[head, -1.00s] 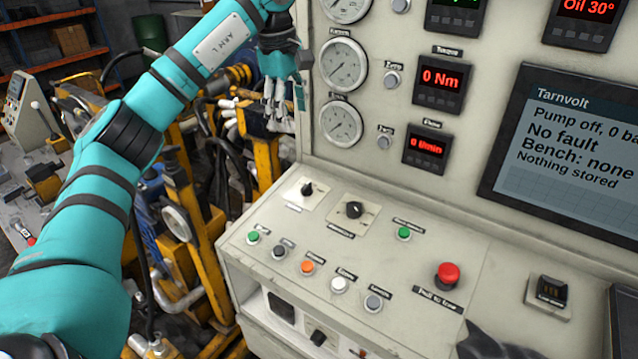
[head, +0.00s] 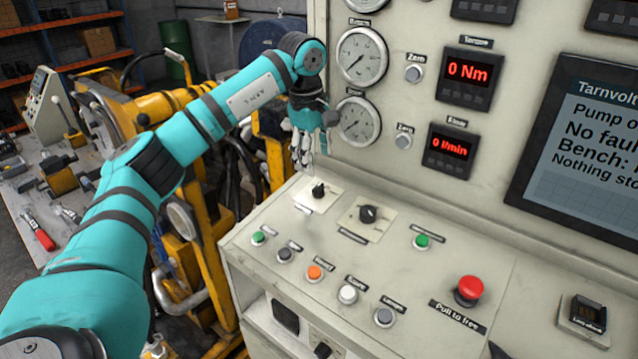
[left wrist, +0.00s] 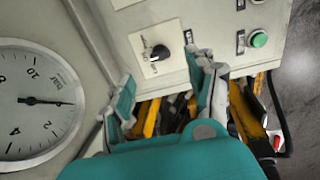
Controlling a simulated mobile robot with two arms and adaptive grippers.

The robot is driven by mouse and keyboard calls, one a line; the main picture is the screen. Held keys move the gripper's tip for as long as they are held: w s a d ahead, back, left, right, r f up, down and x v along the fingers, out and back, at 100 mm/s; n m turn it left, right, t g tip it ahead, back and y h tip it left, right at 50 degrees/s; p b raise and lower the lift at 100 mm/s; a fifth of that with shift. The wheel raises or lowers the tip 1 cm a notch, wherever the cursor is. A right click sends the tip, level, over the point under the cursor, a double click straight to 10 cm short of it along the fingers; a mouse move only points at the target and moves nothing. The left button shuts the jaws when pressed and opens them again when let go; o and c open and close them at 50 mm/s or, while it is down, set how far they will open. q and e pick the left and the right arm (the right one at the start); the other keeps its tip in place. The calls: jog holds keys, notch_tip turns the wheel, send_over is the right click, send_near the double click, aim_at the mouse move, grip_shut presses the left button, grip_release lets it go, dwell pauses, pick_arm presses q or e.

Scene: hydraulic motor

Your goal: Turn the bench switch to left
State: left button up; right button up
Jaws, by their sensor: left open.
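Two black rotary switches sit on pale plates on the sloping desk of the test bench: a left one (head: 318,190) and a larger right one (head: 367,213). Their labels are too small to read, so I cannot tell which is the bench switch. My left gripper (head: 305,160) hangs fingers-down just above and behind the left switch, apart from it. In the left wrist view, one black rotary switch (left wrist: 159,52) on its pale plate shows beyond the open, empty fingers (left wrist: 166,85). My right gripper is not in view.
Push buttons line the desk, including a green one (head: 422,241), an orange one (head: 314,272) and a red mushroom button (head: 468,290). Gauges (head: 362,56) on the upright panel stand close to the left gripper. Yellow machinery (head: 205,260) is left of the desk.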

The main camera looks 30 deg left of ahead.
aim_at(320, 185)
pick_arm(q)
jog(key=f, duration=0.3)
jog(key=w+f+p, duration=0.1)
jog(key=f, duration=0.5)
jog(key=shift+w, duration=0.25)
jog(key=c, duration=1.1)
jog(key=shift+c, duration=0.2)
jog(key=shift+r+n, duration=0.1)
jog(key=shift+n, duration=0.3)
jog(key=n, duration=0.3)
jog(key=shift+w+n, duration=0.1)
jog(key=shift+n, duration=0.2)
jog(key=n, duration=0.4)
jog(key=shift+w, duration=0.1)
jog(key=shift+n, duration=0.4)
